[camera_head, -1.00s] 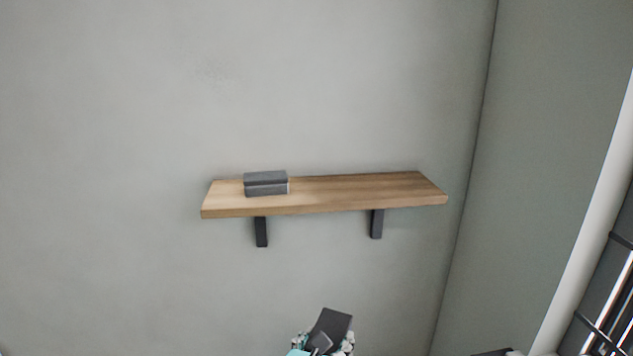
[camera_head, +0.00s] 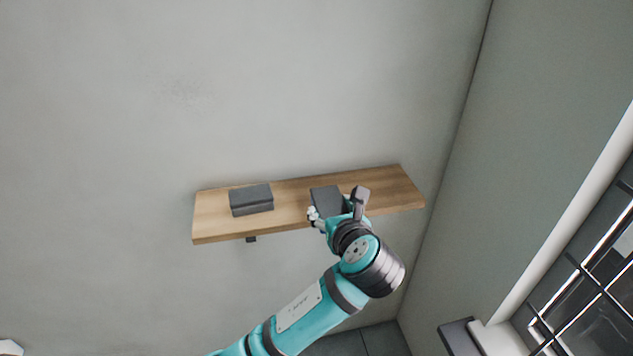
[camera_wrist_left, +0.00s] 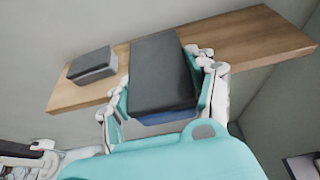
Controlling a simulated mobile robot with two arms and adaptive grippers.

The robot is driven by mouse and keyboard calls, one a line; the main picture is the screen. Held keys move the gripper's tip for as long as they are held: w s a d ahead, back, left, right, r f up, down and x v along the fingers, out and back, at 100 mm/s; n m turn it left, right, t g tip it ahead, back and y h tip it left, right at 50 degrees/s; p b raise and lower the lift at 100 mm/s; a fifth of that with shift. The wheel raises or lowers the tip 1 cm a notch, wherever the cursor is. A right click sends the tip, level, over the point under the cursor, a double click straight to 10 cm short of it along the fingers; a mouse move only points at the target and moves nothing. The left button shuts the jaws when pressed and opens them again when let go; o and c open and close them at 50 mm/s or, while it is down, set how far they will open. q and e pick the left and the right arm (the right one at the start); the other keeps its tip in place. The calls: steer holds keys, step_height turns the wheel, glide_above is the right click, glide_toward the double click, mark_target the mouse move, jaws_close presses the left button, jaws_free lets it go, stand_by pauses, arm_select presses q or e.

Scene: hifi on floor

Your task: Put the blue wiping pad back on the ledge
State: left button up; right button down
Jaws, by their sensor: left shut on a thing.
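The wooden ledge (camera_head: 290,190) is fixed to the wall. My left gripper (camera_head: 335,207) is shut on a pad whose dark grey face (camera_head: 325,198) shows in the head view. In the left wrist view the pad (camera_wrist_left: 160,75) sits between the fingers of the gripper (camera_wrist_left: 163,95), and a blue strip shows along its near edge. The pad overlaps the ledge (camera_wrist_left: 240,42) in both views, right of a second grey pad; I cannot tell whether it touches the wood.
A grey block-like pad (camera_head: 251,199) lies on the ledge's left part, also in the left wrist view (camera_wrist_left: 92,65). The ledge's right end is clear. A side wall stands at right, with a dark rack (camera_head: 590,290) at the lower right.

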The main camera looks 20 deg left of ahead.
arm_select(q)
steer(key=w+a, duration=0.2)
steer(key=w, duration=0.1)
steer(key=w+a+f+p, duration=0.1)
steer(key=w+a, duration=0.1)
steer(key=w, duration=0.2)
steer(key=w+a, duration=0.2)
steer(key=w, duration=0.2)
steer(key=shift+w+f, duration=0.15)
steer(key=shift+w, duration=0.05)
steer(key=shift+f+p, duration=0.45)
steer(key=shift+f, duration=1.35)
steer(key=o, duration=1.2)
steer(key=shift+f, duration=0.1)
steer(key=shift+c, duration=0.2)
steer(key=v, duration=1.2)
steer(key=shift+b, duration=0.4)
